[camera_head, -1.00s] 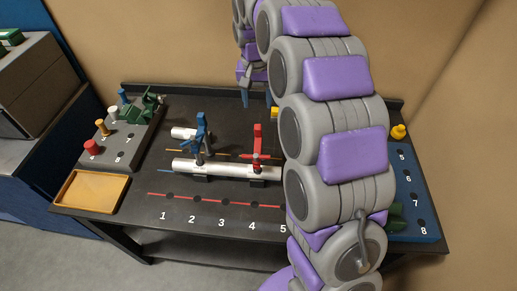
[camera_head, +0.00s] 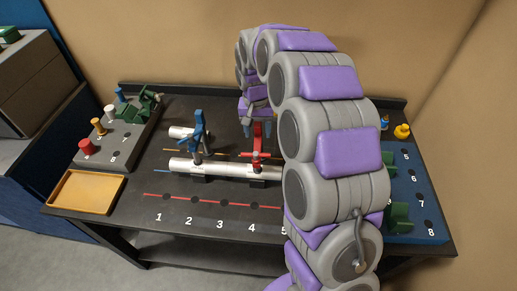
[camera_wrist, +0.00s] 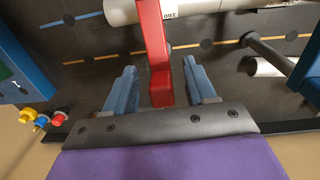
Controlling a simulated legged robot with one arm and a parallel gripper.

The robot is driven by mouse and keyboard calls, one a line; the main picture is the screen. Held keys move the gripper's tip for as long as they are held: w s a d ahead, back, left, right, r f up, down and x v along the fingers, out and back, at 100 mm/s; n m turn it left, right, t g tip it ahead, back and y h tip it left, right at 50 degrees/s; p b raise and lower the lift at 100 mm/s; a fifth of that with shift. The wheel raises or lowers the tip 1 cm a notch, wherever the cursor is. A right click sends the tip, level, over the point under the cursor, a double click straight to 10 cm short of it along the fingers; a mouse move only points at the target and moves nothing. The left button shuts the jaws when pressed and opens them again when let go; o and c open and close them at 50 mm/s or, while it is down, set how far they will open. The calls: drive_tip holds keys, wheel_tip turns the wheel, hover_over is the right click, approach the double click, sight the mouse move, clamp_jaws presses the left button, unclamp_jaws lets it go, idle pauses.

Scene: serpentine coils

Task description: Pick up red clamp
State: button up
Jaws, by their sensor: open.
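The red clamp (camera_head: 257,155) stands upright on the right part of the long white pipe (camera_head: 225,169) on the dark table. In the wrist view, the red clamp (camera_wrist: 153,45) reaches in between my two blue fingers, with its end near the palm. My gripper (camera_wrist: 160,78) is open, with a gap visible on each side of the clamp. In the head view, my gripper (camera_head: 258,122) is above and behind the pipe at the clamp's upper part. My arm hides the right part of the table.
A blue clamp (camera_head: 198,135) stands on the same pipe to the left, and a short white pipe (camera_head: 182,132) lies behind. A grey block (camera_head: 125,140) with pegs and an orange tray (camera_head: 86,192) are at left. A blue panel (camera_head: 420,226) is at right.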

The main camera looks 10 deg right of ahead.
drive_tip(key=shift+f, duration=0.5)
drive_tip(key=shift+c, duration=0.3)
clamp_jaws()
drive_tip(key=shift+r, duration=0.1)
idle(0.6)
